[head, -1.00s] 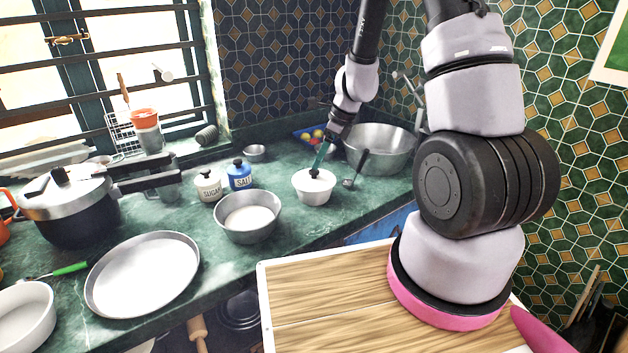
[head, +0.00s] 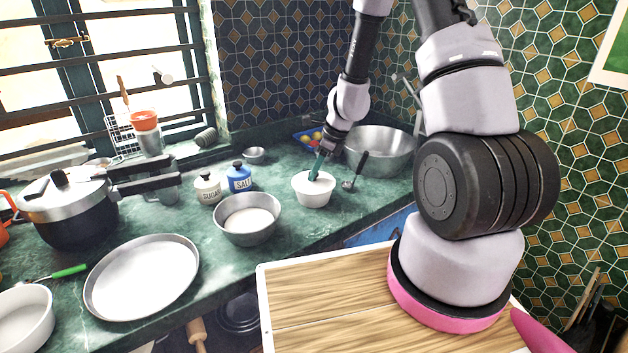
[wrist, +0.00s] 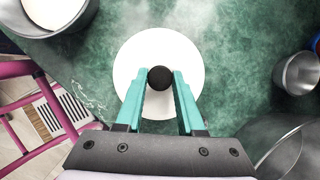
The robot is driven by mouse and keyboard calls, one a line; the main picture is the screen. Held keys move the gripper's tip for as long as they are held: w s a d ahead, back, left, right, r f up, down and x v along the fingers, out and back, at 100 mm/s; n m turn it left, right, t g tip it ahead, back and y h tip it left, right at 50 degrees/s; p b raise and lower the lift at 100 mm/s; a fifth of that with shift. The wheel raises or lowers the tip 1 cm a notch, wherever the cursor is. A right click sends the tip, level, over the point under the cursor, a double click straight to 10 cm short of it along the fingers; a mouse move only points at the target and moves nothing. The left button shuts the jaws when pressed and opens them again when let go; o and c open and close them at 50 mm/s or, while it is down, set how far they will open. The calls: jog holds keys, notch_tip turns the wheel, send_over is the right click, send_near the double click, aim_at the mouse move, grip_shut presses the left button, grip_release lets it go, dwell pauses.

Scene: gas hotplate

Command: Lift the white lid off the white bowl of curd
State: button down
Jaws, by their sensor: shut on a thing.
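The white bowl (head: 314,196) stands on the green counter in the middle of the head view. The white lid (head: 325,180) sits on top of it, with no clear gap between them. In the wrist view the lid (wrist: 155,48) is a round white disc with a black knob (wrist: 160,78) at its middle. My gripper (head: 315,177) is at the lid from above, and its teal fingers are shut on the knob, one on each side, in the wrist view (wrist: 160,80). The curd is hidden under the lid.
A ladle (head: 356,170) lies just right of the bowl, with a large steel basin (head: 385,150) behind. A steel bowl (head: 247,220), a salt jar (head: 239,177) and a sugar jar (head: 207,188) stand to the left. The counter's front edge is close.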

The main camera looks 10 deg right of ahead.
notch_tip(320, 180, up, 13)
dwell(0.7)
